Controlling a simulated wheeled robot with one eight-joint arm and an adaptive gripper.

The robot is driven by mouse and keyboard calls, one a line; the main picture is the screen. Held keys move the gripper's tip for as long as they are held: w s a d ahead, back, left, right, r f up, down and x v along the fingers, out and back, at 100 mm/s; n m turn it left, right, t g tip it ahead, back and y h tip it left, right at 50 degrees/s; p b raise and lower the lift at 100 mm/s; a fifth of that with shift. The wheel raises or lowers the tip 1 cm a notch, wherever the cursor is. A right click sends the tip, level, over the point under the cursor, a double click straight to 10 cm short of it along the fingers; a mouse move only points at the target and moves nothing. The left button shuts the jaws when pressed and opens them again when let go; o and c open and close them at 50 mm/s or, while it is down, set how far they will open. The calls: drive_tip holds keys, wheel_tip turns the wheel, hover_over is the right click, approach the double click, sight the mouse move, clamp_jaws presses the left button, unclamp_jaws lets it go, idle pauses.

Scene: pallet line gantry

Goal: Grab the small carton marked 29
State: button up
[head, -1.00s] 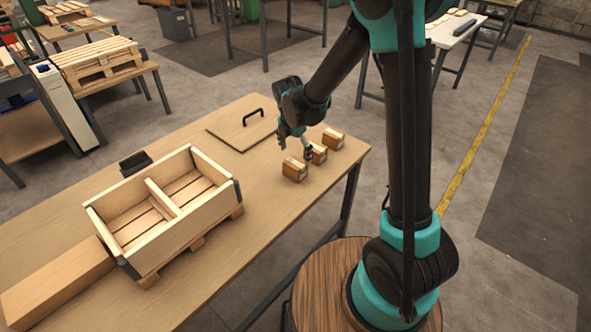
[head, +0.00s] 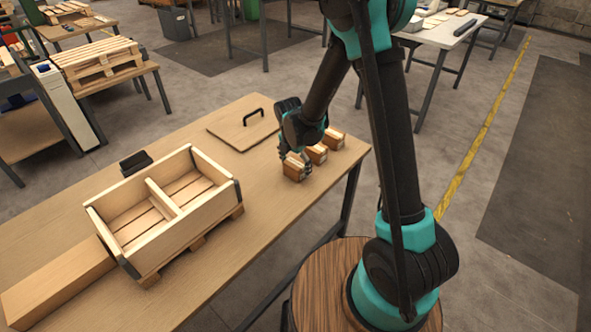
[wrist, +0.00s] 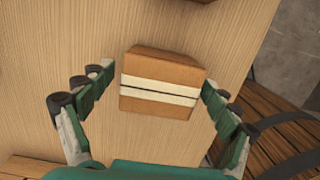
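Three small brown cartons stand in a row on the wooden table, a near carton (head: 293,171), a middle carton (head: 317,154) and a far carton (head: 334,138). No number can be read on any of them. My gripper (head: 296,160) is at the near carton. In the wrist view my gripper (wrist: 157,82) is open, with one finger on each side of a carton (wrist: 160,82) that has pale tape bands. The right finger is close to its side, and a gap shows at the left. Contact cannot be told.
A two-compartment wooden crate (head: 218,213) stands left on the table (head: 262,232). A wooden lid with a black handle (head: 253,117) lies behind. A long wooden block (head: 58,285) and a small black object (head: 136,162) are farther left. The table's middle is clear.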

drive_tip(key=c, duration=1.4)
drive_tip(key=shift+r, duration=0.15)
